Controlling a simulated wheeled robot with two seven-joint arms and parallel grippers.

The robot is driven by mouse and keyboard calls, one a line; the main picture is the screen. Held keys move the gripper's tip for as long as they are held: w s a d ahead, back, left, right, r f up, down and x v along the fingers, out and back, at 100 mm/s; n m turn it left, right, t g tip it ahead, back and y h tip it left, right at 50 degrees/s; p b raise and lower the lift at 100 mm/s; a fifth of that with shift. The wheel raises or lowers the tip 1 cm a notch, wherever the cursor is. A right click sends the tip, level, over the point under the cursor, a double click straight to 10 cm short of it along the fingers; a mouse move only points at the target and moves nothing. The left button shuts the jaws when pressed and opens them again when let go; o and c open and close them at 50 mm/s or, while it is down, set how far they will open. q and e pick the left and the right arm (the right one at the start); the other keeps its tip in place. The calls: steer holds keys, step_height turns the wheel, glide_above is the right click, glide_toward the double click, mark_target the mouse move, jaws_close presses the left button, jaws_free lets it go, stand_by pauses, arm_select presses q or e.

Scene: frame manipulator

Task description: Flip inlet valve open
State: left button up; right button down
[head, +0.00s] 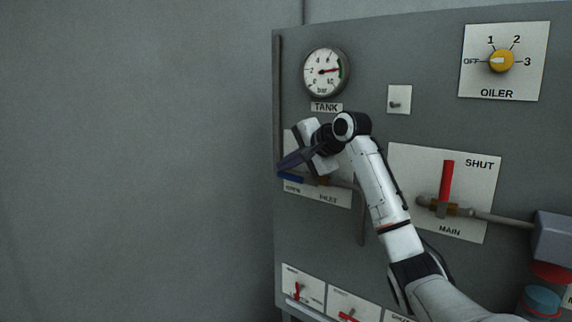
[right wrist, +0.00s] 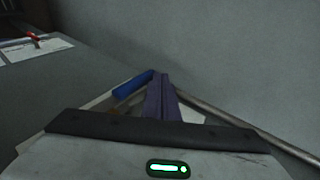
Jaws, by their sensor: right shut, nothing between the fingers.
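The inlet valve's blue handle (head: 290,178) lies near level, pointing left beside the word OPEN on its white INLET plate (head: 330,196) in the head view. In the right wrist view the blue handle (right wrist: 133,85) shows just left of the fingers. My right gripper (head: 282,165) is shut and empty, its dark purple fingertips at the handle, just above it in the head view; I cannot tell whether they touch. The fingers also show in the right wrist view (right wrist: 158,80). My gripper hides much of the plate and the valve body. My left gripper is not in view.
A TANK gauge (head: 324,72) and a small switch (head: 396,104) sit above. The red MAIN valve handle (head: 447,181) stands upright at right, below an OILER knob (head: 501,60). A vertical pipe (head: 278,95) runs along the panel's left edge. Small red-levered plates line the bottom.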

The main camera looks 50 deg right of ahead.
steer(key=shift+r, duration=0.1)
steer(key=a+r+p, duration=0.2)
steer(key=r, duration=0.9)
steer(key=a+r+p, duration=0.2)
steer(key=r+p, duration=0.1)
steer(key=r, duration=0.9)
steer(key=shift+s+a+r, duration=0.2)
steer(key=shift+s+a, duration=0.15)
steer(key=shift+s, duration=0.05)
steer(key=shift+f, duration=0.1)
